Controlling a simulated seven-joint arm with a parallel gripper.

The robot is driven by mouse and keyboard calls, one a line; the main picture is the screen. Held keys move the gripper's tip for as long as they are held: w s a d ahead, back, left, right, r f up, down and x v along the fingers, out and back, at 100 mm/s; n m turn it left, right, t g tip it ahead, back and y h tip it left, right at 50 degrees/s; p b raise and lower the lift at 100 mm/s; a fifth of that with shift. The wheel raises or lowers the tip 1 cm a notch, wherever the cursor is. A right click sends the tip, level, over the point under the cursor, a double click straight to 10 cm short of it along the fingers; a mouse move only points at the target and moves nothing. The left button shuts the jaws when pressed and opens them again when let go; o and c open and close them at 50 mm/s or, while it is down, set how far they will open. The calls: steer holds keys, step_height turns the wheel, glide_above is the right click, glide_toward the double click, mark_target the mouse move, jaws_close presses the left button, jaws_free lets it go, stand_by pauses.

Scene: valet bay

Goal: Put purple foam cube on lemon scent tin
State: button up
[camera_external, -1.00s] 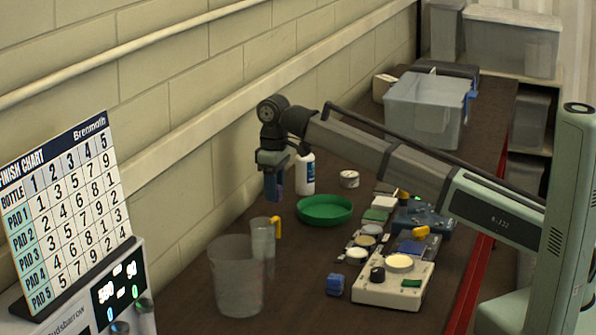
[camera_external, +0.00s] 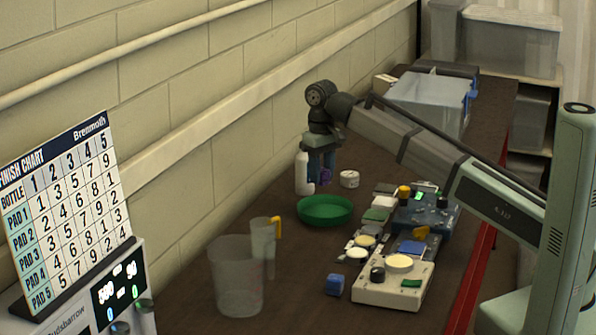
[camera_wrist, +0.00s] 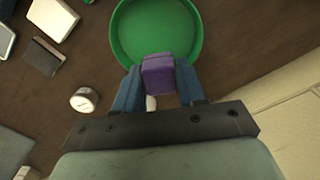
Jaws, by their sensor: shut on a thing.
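My gripper (camera_external: 321,174) is shut on the purple foam cube (camera_wrist: 158,76), which sits between the blue fingertips in the wrist view. In the external view the purple foam cube (camera_external: 325,175) shows partly behind a finger, held in the air above and behind the green dish (camera_external: 325,219). A small round white tin (camera_external: 349,179) stands on the bench just right of my gripper. It also shows in the wrist view as a tin with a pale lid (camera_wrist: 84,100), left of the fingers. I cannot read its label, so I cannot tell if it is the lemon scent tin.
A white bottle (camera_external: 303,174) stands close left of my gripper, near the wall. A clear bucket (camera_external: 236,285) and a jug (camera_external: 262,250) stand at the front. Devices and pads, including a cream unit (camera_external: 385,290), crowd the right.

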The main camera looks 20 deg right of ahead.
steer(key=w+d+m, duration=0.2)
steer(key=d+m, duration=0.1)
steer(key=d, duration=1.1)
steer(key=w+d+m, duration=0.2)
steer(key=d, duration=1.2)
steer(key=n, duration=1.1)
glide_toward(350, 174)
steer(key=shift+f, duration=2.9)
steer(key=shift+f, duration=0.15)
steer(key=o, duration=1)
step_height(350, 174, up, 12)
steer(key=shift+r, duration=0.15)
